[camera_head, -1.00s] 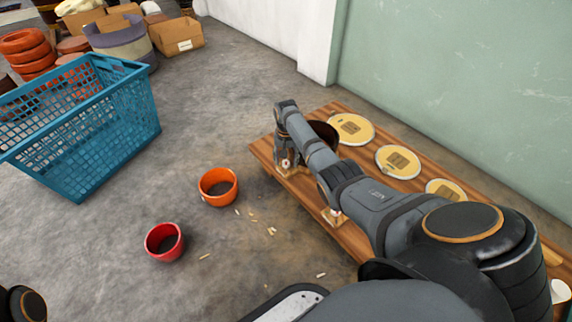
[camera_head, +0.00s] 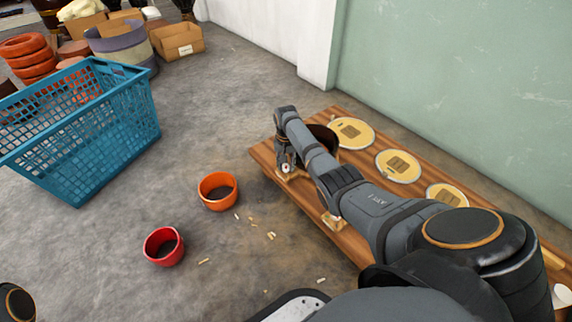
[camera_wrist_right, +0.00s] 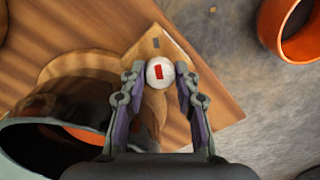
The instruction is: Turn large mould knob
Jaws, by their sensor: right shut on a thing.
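The large mould knob (camera_wrist_right: 159,73) is a round white knob with a red mark, seen in the right wrist view on a light wooden block at the bench edge. It is small in the head view (camera_head: 286,168). My right gripper (camera_wrist_right: 160,76) is shut on the knob, with a finger on each side of it. In the head view the right gripper (camera_head: 285,160) is at the far left end of the wooden bench (camera_head: 352,242), partly hidden by my arm. A dark, hollow mould (camera_wrist_right: 62,110) stands beside the gripper. My left gripper is not in view.
Several round yellow discs (camera_head: 398,166) lie along the bench by the green wall (camera_head: 460,90). An orange pot (camera_head: 217,191) and a red pot (camera_head: 164,246) stand on the floor, with small pale chips around. A blue crate (camera_head: 80,130) stands at left.

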